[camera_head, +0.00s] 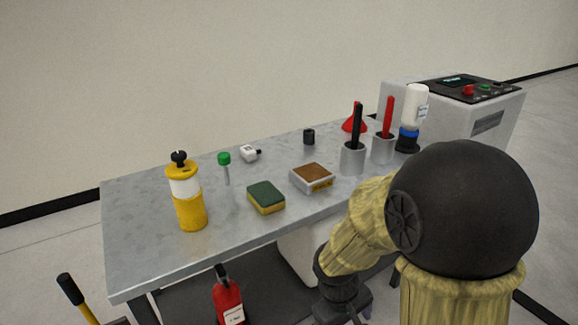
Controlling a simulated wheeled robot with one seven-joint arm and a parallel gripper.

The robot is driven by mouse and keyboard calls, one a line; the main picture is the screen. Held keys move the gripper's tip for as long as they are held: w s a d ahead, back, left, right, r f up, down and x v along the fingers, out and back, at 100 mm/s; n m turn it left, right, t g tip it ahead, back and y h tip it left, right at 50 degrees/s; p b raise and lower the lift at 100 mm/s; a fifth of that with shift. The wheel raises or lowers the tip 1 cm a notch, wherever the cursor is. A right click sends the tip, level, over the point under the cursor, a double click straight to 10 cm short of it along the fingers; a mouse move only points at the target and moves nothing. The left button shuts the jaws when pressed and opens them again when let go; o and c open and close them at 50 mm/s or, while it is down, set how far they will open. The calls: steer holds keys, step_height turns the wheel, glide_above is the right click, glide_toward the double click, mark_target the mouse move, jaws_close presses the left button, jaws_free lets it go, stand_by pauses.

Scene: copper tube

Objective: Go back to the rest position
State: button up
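My arm fills the lower right of the head view, with a large black rounded joint and pale yellow sleeved links. My gripper (345,307) is at the bottom edge, in front of the table's near side and below its top. It is dark and small in the picture, and its fingers are too unclear to tell open from shut. I see nothing clearly held in it. The grey metal table (140,235) stands beyond it.
On the table are a yellow-white bottle (187,200), a green-yellow sponge (266,198), a tin with a brown top (312,178) and two holders with black (352,160) and red (383,148) handles. A red extinguisher-like bottle (228,300) stands below. A grey machine (490,125) is behind.

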steer(key=d+r+m+t+y+p, duration=0.2)
steer(key=r+m+p, duration=0.4)
steer(key=r+p, duration=3.5)
step_height(320, 180, up, 5)
steer(key=shift+s+d+f+t, duration=0.1)
steer(key=shift+s+d+t, duration=0.3)
steer(key=shift+d, duration=0.15)
